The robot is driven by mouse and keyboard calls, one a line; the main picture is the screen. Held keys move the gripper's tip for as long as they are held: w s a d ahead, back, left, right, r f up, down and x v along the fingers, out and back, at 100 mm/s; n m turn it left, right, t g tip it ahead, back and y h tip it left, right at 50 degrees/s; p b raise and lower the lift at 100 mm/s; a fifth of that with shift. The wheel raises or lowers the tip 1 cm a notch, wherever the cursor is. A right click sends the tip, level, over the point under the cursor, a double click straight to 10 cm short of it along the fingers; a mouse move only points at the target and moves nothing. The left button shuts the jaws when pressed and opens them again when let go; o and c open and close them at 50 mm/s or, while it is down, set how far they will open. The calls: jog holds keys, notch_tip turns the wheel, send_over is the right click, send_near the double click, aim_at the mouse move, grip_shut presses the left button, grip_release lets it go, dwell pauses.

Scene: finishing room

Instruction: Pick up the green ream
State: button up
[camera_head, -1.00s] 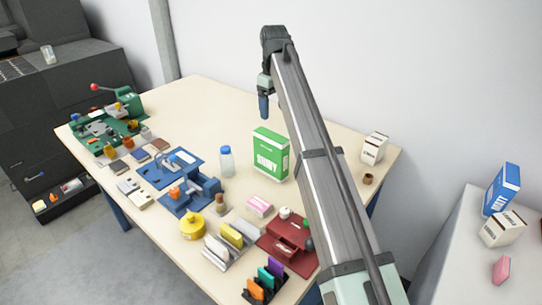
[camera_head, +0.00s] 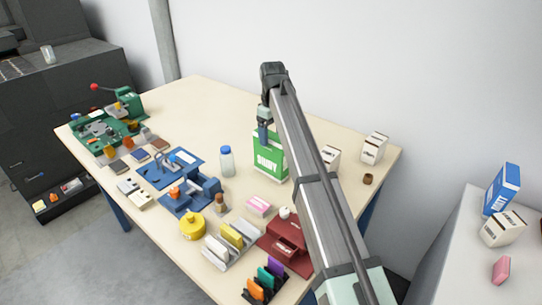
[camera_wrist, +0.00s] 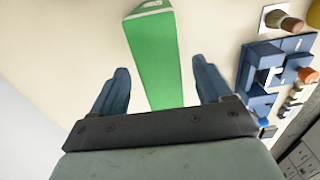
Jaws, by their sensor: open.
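The green ream (camera_head: 268,160) stands upright on the table, a green pack with white lettering and a white lower corner. My gripper (camera_head: 263,136) is at its upper part in the head view, overlapping it in the picture. In the wrist view the green ream (camera_wrist: 155,60) lies between the two blue fingers of my gripper (camera_wrist: 160,90), with gaps on both sides. The fingers are open and hold nothing.
A clear bottle with a blue cap (camera_head: 227,162) stands close left of the ream. A white box (camera_head: 330,156) is to its right, partly behind my arm. A pink-and-white pack (camera_head: 258,206) and a dark red tray (camera_head: 285,240) lie in front.

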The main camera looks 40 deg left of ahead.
aim_at(271, 155)
jog(key=shift+a+f, duration=0.15)
jog(key=shift+f, duration=0.85)
jog(key=shift+a+f, duration=0.1)
jog(key=shift+f, duration=0.85)
jog(key=shift+c, duration=0.4)
grip_shut()
jog(key=shift+r, duration=0.1)
